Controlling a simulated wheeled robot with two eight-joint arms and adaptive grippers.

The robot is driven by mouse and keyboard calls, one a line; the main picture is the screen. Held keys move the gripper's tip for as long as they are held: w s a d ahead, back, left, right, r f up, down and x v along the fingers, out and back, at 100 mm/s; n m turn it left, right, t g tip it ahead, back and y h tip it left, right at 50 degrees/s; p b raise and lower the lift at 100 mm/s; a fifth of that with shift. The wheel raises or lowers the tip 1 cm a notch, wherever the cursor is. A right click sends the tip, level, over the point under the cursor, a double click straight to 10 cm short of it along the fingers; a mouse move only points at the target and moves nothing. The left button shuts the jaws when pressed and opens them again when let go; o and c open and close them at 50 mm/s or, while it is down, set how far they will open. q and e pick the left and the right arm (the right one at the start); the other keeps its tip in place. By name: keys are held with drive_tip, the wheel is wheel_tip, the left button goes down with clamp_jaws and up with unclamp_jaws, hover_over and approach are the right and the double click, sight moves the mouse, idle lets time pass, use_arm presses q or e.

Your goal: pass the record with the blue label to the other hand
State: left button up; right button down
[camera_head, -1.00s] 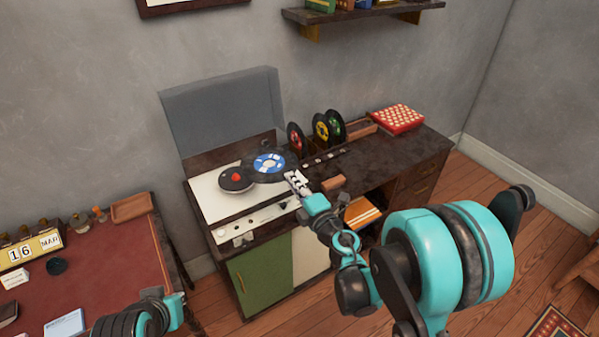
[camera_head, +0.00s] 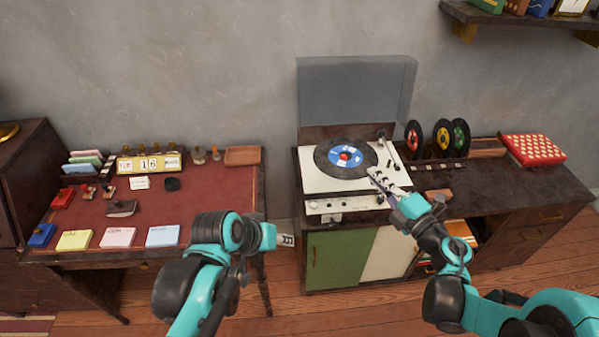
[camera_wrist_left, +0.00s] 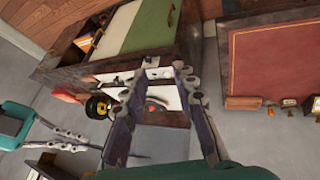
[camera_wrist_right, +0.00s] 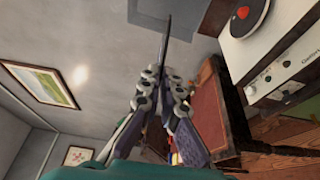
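The record with the blue label (camera_head: 330,155) is black and shows in the head view in front of the turntable's white top, label facing the camera. My right gripper (camera_head: 383,181) is shut on its right edge. In the right wrist view the record (camera_wrist_right: 166,45) is a thin dark line, edge-on between the fingers (camera_wrist_right: 162,90). My left gripper (camera_head: 286,240) is lower and to the left, empty, apart from the record. In the left wrist view its fingers (camera_wrist_left: 162,90) are spread open, and my right gripper (camera_wrist_left: 60,138) shows at the left.
The turntable (camera_head: 322,182) stands on a dark cabinet with its lid up; its platter (camera_wrist_right: 243,15) has a red centre. Several records (camera_head: 442,138) stand upright to the right, near a red patterned box (camera_head: 532,150). A red-topped desk (camera_head: 205,190) is at the left.

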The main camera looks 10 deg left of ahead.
use_arm(q)
drive_tip(key=w+d+r+n+h, duration=0.3)
drive_tip(key=w+d+h, duration=0.2)
drive_tip(key=w+h, duration=0.3)
drive_tip(key=t+h, duration=0.1)
drive_tip(key=h, duration=0.5)
approach(340, 165)
drive_tip(key=x, duration=1)
drive_tip(key=shift+f, duration=0.3)
clamp_jaws()
use_arm(e)
drive_tip(key=c, duration=1.6)
unclamp_jaws()
drive_tip(key=shift+c, duration=0.2)
